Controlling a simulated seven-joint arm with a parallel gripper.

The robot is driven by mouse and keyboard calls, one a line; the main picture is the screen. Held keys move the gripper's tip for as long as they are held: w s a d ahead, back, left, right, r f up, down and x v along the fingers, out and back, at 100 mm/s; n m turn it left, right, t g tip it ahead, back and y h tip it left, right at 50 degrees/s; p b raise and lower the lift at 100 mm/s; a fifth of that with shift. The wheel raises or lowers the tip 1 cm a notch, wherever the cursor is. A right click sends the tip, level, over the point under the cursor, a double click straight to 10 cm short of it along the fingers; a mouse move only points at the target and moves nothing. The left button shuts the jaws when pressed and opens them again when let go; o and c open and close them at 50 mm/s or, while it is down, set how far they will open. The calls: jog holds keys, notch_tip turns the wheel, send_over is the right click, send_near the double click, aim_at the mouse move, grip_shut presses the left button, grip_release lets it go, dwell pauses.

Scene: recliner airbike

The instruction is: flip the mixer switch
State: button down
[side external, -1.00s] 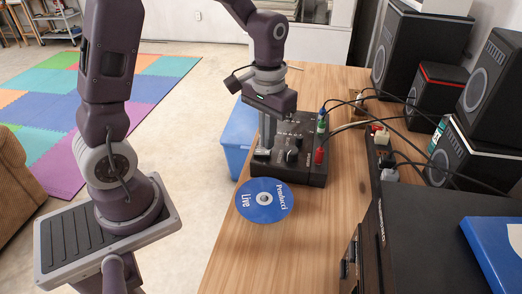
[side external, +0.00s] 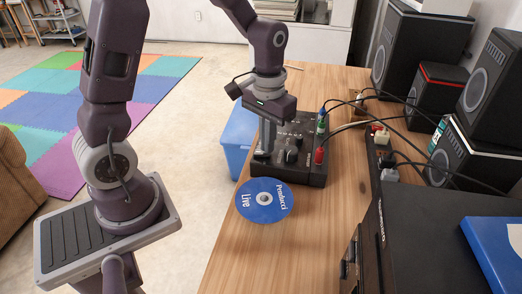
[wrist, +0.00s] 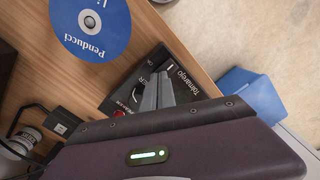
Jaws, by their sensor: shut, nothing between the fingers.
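The mixer (side external: 312,168) is a black box with knobs at the edge of the wooden table, with a green-and-blue plug and a red plug on its right side. It also shows in the wrist view (wrist: 192,72), with "Talnarejo" lettering. My gripper (side external: 268,150) points down over the left part of the mixer. In the wrist view my gripper (wrist: 158,78) has its fingers together with nothing held. The fingertips are at or just above the mixer's face; I cannot tell if they touch it. The switch itself is not clear, and the gripper hides part of the panel.
A blue disc (side external: 264,200) lies on the table in front of the mixer. A blue bin (side external: 238,140) stands beside the table. Cables run from the mixer to a power strip (side external: 381,155) and speakers (side external: 471,160) at right.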

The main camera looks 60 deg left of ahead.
jog(key=shift+f, duration=0.3)
jog(key=shift+r, duration=3.55)
jog(key=s+d+r+m+t, duration=0.1)
jog(key=s+r, duration=0.3)
jog(key=s, duration=0.4)
jog(key=s+d+r+m+t, duration=0.2)
jog(key=s+d+r+t, duration=0.1)
jog(key=s, duration=0.5)
jog(key=shift+s+d+r+t, duration=0.25)
jog(key=shift+s+r+t, duration=0.15)
jog(key=shift+r+t, duration=0.35)
